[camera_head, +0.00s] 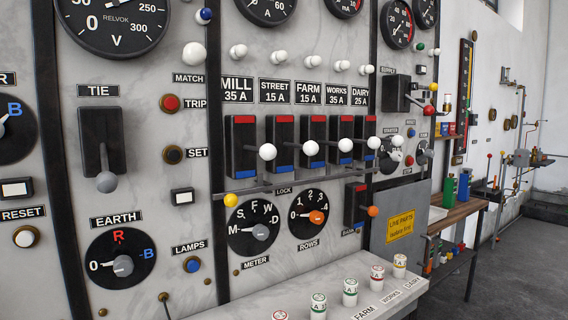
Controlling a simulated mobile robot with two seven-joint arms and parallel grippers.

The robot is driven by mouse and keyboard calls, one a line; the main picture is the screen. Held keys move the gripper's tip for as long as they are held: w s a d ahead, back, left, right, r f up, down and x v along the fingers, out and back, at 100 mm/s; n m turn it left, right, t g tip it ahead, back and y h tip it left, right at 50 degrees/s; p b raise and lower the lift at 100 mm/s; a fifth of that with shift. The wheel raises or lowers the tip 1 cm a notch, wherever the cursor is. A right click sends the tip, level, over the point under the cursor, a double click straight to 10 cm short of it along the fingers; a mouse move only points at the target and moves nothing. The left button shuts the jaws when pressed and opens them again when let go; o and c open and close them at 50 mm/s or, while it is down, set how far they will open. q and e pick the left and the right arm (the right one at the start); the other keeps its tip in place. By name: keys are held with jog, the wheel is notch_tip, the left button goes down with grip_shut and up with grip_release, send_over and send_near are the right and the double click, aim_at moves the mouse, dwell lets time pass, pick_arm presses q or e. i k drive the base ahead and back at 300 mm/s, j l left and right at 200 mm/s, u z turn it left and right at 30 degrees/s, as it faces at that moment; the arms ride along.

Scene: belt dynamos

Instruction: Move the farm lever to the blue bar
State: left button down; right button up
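The farm lever is the third in a row of black switches under the labels MILL, STREET, FARM, WORKS and DAIRY. Its white ball knob (346,145) sticks out to the right of its black housing (314,138), at about mid height. A red bar (316,118) is at the top of that housing and a blue bar (313,160) at its bottom. The knob appears between the two bars, touching neither. The FARM label (308,92) is above. Neither of my grippers is in view.
Similar white-knobbed levers stand close on both sides, STREET's (310,148) and WORKS's (374,142). A grey lock rail (290,182) with a yellow knob (231,200) runs below. A ledge (340,298) with several small cylinders juts out under the panel.

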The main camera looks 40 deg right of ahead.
aim_at(346, 144)
jog(key=z, duration=1.6)
jog(key=l, duration=0.5)
jog(key=i+l+z, duration=0.1)
jog(key=l, duration=0.4)
jog(key=i+l, duration=0.15)
jog(key=l, duration=0.35)
